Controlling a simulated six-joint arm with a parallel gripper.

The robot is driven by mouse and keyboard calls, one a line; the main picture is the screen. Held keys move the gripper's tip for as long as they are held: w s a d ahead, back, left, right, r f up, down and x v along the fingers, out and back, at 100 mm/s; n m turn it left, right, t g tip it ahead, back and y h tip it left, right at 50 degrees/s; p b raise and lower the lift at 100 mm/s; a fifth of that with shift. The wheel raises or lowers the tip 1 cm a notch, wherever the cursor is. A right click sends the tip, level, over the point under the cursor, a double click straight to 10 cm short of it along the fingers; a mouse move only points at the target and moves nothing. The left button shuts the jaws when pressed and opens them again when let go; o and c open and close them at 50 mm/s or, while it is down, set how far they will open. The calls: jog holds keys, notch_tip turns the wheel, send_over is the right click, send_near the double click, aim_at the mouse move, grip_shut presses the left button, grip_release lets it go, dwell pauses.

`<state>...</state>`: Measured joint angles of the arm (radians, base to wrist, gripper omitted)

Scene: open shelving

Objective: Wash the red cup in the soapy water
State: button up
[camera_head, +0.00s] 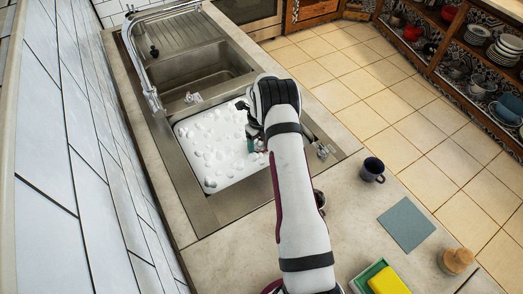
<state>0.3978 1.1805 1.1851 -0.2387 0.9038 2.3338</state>
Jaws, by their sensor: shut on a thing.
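The soapy water (208,158) fills the near basin of the steel sink, white with scattered bubbles. My gripper (256,138) is over the right side of this basin, at its edge or just above the water. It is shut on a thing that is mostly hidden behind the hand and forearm. A small teal patch and a small dark reddish patch show beside the fingers; I cannot tell whether they belong to the red cup. No whole red cup is clearly visible on the counter.
The faucet (147,75) arches over the empty far basin (200,72). On the counter right of my arm are a dark blue cup (372,169), a grey-blue mat (406,224), a yellow sponge (388,281) and a wooden brush (458,261). Shelves (445,70) with dishes stand across the floor.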

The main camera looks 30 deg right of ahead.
jog(key=shift+s+d, duration=0.15)
jog(key=shift+d, duration=0.1)
jog(key=shift+w+a, duration=0.3)
jog(key=shift+a, duration=0.2)
jog(key=shift+w+a, duration=0.25)
jog(key=shift+a, duration=0.25)
jog(key=shift+d, duration=0.1)
jog(key=shift+s+d, duration=0.55)
jog(key=shift+d, duration=0.35)
